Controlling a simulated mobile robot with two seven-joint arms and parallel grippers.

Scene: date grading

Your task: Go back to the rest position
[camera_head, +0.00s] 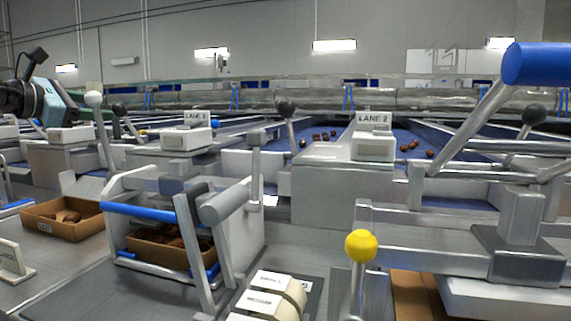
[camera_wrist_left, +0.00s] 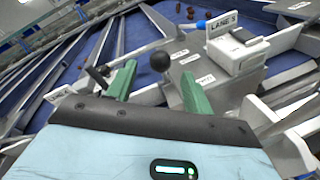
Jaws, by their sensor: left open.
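My left gripper shows at the far left edge of the head view, as a black and pale blue wrist (camera_head: 40,98) raised above the machine; its fingertips are not clear there. In the left wrist view its two green fingers (camera_wrist_left: 160,90) stand apart with nothing between them. A black ball knob (camera_wrist_left: 160,62) on a lever shows beyond and between the fingers, apart from them as far as I can tell. My right gripper is in neither view.
Lane boxes labelled LANE 2 (camera_head: 373,140) and another (camera_head: 186,138) stand among levers. A yellow knob (camera_head: 361,246), a blue-ended bar (camera_head: 540,64) and a blue-barred frame (camera_head: 150,215) stand in front. Cardboard boxes (camera_head: 50,232) hold dates. The air above the lanes is free.

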